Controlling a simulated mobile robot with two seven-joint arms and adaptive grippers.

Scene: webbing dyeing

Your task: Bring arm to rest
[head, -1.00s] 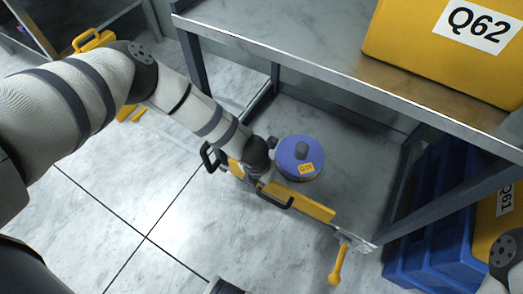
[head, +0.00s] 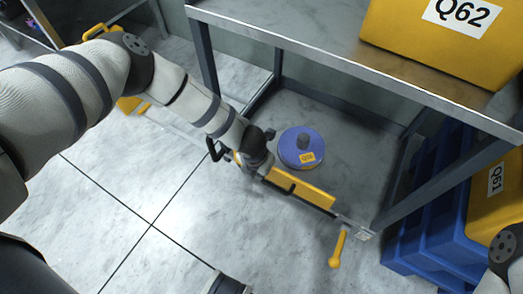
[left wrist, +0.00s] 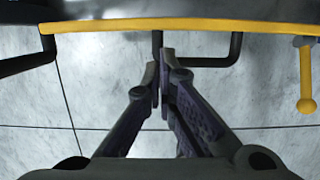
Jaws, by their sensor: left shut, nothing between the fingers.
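My left arm comes in from the left in the head view and ends at the wrist, beside the front edge of the lower shelf. In the left wrist view my left gripper (left wrist: 160,80) is shut and empty, its fingertips together. The fingertips are close to a black bracket (left wrist: 236,52) below a yellow bar (left wrist: 190,24); I cannot tell whether they touch. The yellow bar also shows in the head view (head: 310,193), to the right of the wrist. My right gripper is not in view; only part of my right arm shows at the right edge.
A blue round lid (head: 288,150) with a yellow label sits on the lower shelf (head: 345,165). A yellow lever (head: 338,250) hangs at the bar's right end. Blue crates (head: 430,235) and a yellow Q61 box (head: 485,215) stand right. A yellow Q62 box (head: 420,45) is on the table. Floor at left is open.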

